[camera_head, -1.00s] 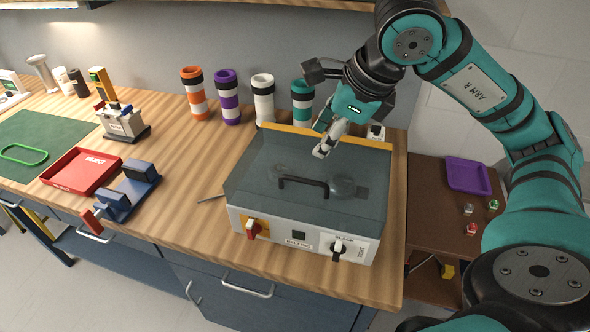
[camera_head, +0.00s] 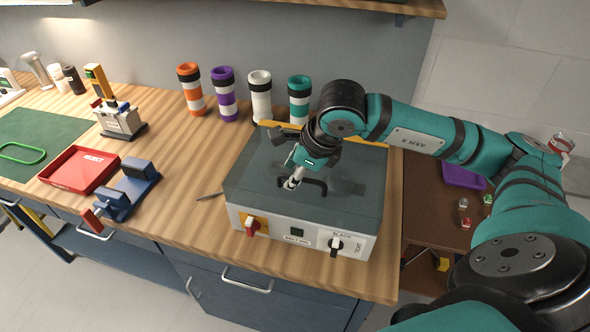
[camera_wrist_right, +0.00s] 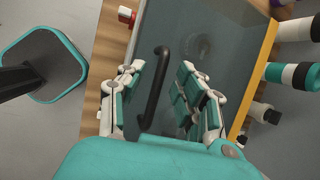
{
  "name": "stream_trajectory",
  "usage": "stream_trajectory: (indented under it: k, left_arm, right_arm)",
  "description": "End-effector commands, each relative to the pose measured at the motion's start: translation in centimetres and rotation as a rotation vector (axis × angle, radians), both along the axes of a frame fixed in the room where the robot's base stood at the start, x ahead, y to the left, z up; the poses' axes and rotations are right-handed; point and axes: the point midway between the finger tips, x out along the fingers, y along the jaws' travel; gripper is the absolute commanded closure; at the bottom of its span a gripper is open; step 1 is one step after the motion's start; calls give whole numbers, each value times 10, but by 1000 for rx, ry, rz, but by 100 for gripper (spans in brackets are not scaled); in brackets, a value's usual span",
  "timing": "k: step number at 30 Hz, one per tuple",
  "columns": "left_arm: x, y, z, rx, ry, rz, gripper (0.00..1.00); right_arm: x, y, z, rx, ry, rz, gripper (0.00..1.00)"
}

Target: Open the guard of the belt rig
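The belt rig (camera_head: 305,233) is a pale box with a red switch and a black knob on its front. Its smoky see-through guard (camera_head: 350,200) is down over the top. The guard's black bar handle (camera_head: 314,188) is partly hidden by my right gripper (camera_head: 292,183) in the head view. In the right wrist view the handle (camera_wrist_right: 153,92) runs between the two parted fingers of my right gripper (camera_wrist_right: 163,78), nearer the left finger. The gripper is open, and I see no finger touching the handle. The height gap is unclear. My left gripper is out of view.
Several striped tubes (camera_head: 260,98) stand behind the rig. A red tray (camera_head: 80,170), a blue clamp-like fixture (camera_head: 128,190) and a green mat (camera_head: 40,135) lie to the left. A low brown side table with a purple tray (camera_head: 462,175) is at the right.

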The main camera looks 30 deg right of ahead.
Motion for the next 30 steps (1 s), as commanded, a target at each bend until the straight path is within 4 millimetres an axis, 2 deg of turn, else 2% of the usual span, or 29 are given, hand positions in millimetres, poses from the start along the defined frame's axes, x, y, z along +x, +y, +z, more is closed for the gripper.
stream_trajectory:
  k: [3, 9, 11, 24, 30]
  left_arm:
    - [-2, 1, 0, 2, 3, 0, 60]
    - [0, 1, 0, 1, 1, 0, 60]
    - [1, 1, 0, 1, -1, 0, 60]
    - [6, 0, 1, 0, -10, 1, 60]
    - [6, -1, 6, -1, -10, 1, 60]
  right_arm:
    - [0, 0, 0, 0, 0, 0, 68]
    - [0, 0, 0, 0, 0, -1, 94]
    - [0, 0, 0, 0, 0, -1, 100]
    - [0, -1, 1, 2, 2, -1, 100]
    - [2, -9, 12, 28, 25, -5, 100]
